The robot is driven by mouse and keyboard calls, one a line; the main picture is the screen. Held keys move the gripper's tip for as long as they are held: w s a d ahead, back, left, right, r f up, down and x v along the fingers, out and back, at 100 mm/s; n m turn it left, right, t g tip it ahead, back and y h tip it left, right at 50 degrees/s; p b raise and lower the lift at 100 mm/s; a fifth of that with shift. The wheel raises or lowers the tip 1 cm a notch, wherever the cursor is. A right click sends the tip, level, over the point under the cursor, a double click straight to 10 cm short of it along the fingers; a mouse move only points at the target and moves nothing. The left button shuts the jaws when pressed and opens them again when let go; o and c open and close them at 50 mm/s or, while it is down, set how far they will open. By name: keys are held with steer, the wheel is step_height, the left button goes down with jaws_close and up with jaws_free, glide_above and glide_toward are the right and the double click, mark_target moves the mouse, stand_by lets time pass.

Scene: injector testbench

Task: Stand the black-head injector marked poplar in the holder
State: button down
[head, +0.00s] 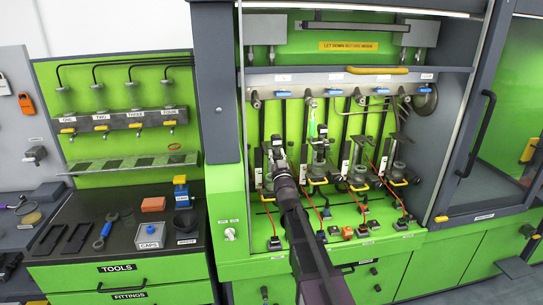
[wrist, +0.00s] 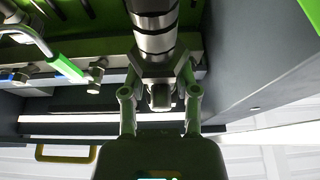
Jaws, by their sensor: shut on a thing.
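My gripper (wrist: 160,92) is shut on a metal cylindrical part (wrist: 155,40) with silver and dark bands, which I take to be an injector. The part runs up out of the wrist view, so its far end is hidden. No poplar mark is readable on it. In the head view my gripper (head: 277,152) is at the leftmost station of the green bench, partly hidden by my own arm. Upright metal stations (head: 320,160) with yellow handles stand in a row to its right. I cannot tell which of them is the holder, or whether the held part touches anything.
A sash with a yellow bar (head: 377,70) hangs higher up. Red cables and small connectors (head: 348,233) lie along the front. A tool counter with a CAPS box (head: 150,235) stands left.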

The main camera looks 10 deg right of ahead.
steer(key=shift+s+d+r, duration=0.15)
steer(key=shift+d, duration=0.15)
steer(key=shift+w, duration=0.5)
steer(key=w+f+b, duration=0.1)
steer(key=w, duration=0.9)
steer(key=shift+f, duration=0.2)
stand_by(1.4)
stand_by(1.4)
